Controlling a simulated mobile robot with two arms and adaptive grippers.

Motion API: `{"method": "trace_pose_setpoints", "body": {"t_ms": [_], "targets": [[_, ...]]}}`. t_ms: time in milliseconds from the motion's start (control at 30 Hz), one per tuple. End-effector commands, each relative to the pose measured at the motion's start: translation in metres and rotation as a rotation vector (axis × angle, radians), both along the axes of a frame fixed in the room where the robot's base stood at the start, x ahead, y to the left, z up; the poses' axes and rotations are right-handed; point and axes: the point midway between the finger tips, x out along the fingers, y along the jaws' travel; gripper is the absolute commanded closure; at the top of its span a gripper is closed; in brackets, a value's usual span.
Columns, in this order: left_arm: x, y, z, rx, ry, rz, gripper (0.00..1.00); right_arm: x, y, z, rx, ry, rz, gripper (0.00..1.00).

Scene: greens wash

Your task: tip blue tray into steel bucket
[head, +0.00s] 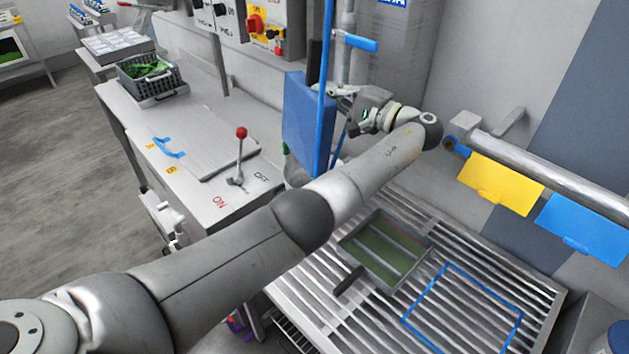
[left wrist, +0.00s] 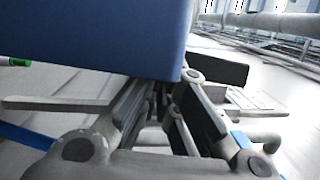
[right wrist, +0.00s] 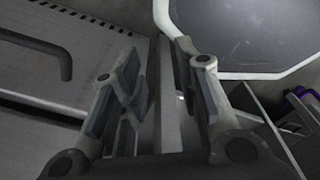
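The blue tray (head: 308,115) stands steeply on edge in the head view, above the far end of the counter. It also fills the upper left of the left wrist view (left wrist: 95,38). My left gripper (head: 345,97) is at the tray's right side, its fingers (left wrist: 165,95) closed in at the tray's edge. A grey rounded rim (head: 296,173), perhaps the steel bucket, shows just below the tray, mostly hidden by the tray and my left arm. The tray's inside is not visible. My right gripper (right wrist: 163,95) is open and empty; it is outside the head view.
A red-knobbed lever (head: 240,135) stands on the steel counter (head: 130,125). A grey crate of greens (head: 150,85) sits at the counter's far left. A slatted rack (head: 450,270) with a green-bottomed basket (head: 382,250) lies at right. A blue vertical pipe (head: 326,60) rises by the tray.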

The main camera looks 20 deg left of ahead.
Motion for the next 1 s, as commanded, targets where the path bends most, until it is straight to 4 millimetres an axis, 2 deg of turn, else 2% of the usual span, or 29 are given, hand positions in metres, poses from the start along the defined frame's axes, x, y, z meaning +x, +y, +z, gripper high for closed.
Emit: {"method": "trace_pose_setpoints", "body": {"t_ms": [100, 167, 300, 567, 1000], "targets": [[-0.013, 0.012, -0.011, -0.05, -0.042, 0.001, 1.0, 0.001, 0.001, 0.026, 0.001, -0.001, 0.0, 0.7], [-0.02, 0.018, -0.022, -0.084, -0.082, -0.002, 1.0, 0.003, -0.001, 0.031, -0.001, -0.003, 0.001, 0.7], [-0.036, 0.031, -0.023, -0.157, -0.171, -0.006, 1.0, 0.005, -0.005, 0.055, -0.006, -0.007, 0.002, 0.7], [-0.041, 0.034, -0.03, -0.184, -0.201, -0.009, 1.0, 0.002, -0.003, 0.053, -0.004, -0.003, 0.002, 0.7], [-0.067, 0.056, -0.034, -0.268, -0.292, -0.009, 1.0, 0.003, -0.002, 0.078, -0.002, -0.005, 0.001, 0.7]]}}
